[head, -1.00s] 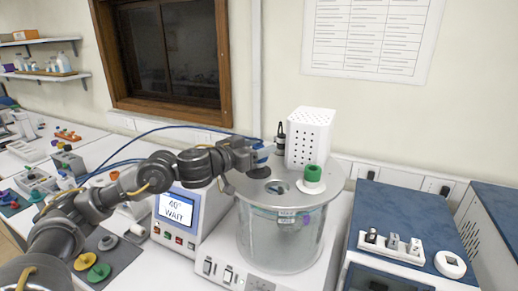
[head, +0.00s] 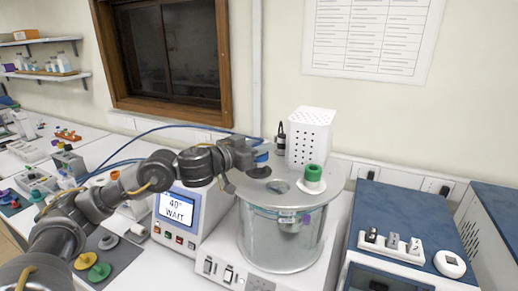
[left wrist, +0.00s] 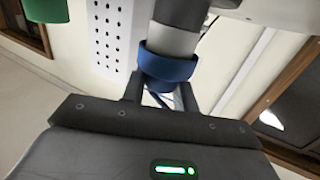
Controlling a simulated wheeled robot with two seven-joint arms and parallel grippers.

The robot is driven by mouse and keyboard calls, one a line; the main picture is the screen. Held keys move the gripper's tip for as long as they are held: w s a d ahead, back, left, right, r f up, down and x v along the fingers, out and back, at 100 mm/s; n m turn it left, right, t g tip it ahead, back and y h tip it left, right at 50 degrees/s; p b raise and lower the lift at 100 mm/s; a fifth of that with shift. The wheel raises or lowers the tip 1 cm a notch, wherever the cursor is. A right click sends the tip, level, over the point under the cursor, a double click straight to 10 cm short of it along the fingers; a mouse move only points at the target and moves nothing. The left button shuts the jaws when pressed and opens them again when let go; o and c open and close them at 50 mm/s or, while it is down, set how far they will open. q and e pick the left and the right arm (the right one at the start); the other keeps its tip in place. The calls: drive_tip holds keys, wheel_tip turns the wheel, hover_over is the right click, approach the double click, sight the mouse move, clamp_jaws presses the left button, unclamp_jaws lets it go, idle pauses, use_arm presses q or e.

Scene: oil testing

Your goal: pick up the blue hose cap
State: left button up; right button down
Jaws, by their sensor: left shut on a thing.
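The blue hose cap (head: 262,157) is at the rear left of the round metal lid (head: 325,200) of the glass bath, mostly hidden by my gripper. In the left wrist view it is a blue ring (left wrist: 168,68) around a grey and white cylinder. My left gripper (head: 256,162) is shut on the blue cap, with one finger on each side of it. In the left wrist view the fingertips (left wrist: 161,88) touch the blue part. I cannot tell whether the cap is lifted clear of what it sits on. My right gripper is not in view.
A green cap (head: 313,172) on a white base, a white perforated box (head: 310,136) and a black fitting (head: 280,137) stand on the lid close by. A display box (head: 180,212) reading "40° WAIT" is under my left arm. Blue hoses (head: 150,131) run behind the arm.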

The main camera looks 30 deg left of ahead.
use_arm(q)
wheel_tip(320, 180, up, 3)
drive_tip(key=shift+f, duration=0.1)
drive_tip(key=s+a+r+b, duration=0.1)
drive_tip(key=s+r+b, duration=0.1)
drive_tip(key=s+r, duration=0.8)
drive_tip(key=shift+s, duration=2.05)
